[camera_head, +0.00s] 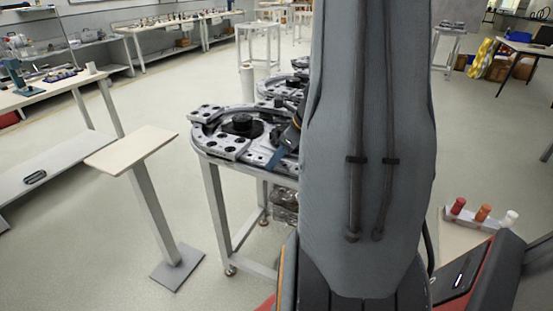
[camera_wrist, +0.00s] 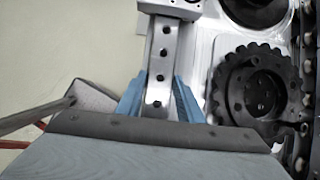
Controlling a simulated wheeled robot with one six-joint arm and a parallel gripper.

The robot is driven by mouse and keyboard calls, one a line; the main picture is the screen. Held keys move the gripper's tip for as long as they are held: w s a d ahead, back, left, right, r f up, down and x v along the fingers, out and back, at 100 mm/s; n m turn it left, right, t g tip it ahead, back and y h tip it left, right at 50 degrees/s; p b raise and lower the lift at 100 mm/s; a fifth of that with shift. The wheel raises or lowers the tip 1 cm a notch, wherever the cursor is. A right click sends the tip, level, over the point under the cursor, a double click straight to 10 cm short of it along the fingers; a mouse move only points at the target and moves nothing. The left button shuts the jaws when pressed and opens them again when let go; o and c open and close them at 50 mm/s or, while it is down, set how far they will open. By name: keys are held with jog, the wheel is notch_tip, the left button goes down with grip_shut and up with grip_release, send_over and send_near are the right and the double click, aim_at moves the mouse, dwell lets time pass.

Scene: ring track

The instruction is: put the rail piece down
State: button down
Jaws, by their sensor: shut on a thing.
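The rail piece (camera_wrist: 161,68) is a grey metal bar with a row of dark holes. In the wrist view it lies between the two blue fingers of my gripper (camera_wrist: 160,100), which is shut on it. Its far end meets or overlaps a wider grey block (camera_wrist: 172,9) with dark holes; I cannot tell whether they touch. In the head view a blue fingertip of my gripper (camera_head: 276,158) shows at the near edge of the ring track table (camera_head: 205,147). My arm hides most of the gripper there, and I cannot make out the held piece.
A black toothed wheel (camera_wrist: 258,92) is close right of the gripper. Left of the track table stands a small pale-topped stand (camera_head: 133,150), with open floor around it. A tray with red, orange and white pegs (camera_head: 482,214) is at the right.

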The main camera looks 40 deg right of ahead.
jog(key=c, duration=1.2)
grip_release()
jog(key=v, duration=1.2)
jog(key=shift+s+a+f+n+g+h, duration=0.55)
jog(key=shift+a+f+n, duration=0.85)
jog(key=shift+a+n, duration=3.8)
jog(key=shift+s+a+f+n+g+h, duration=0.2)
jog(key=shift+s+a+f+n+g, duration=0.75)
jog(key=shift+a+n, duration=4.25)
jog(key=shift+s+a+f+n+g+h, duration=0.35)
jog(key=shift+a+f+n+g, duration=1)
jog(key=shift+a+n, duration=3.8)
jog(key=shift+d+f+n+t, duration=0.25)
jog(key=shift+f+t, duration=0.2)
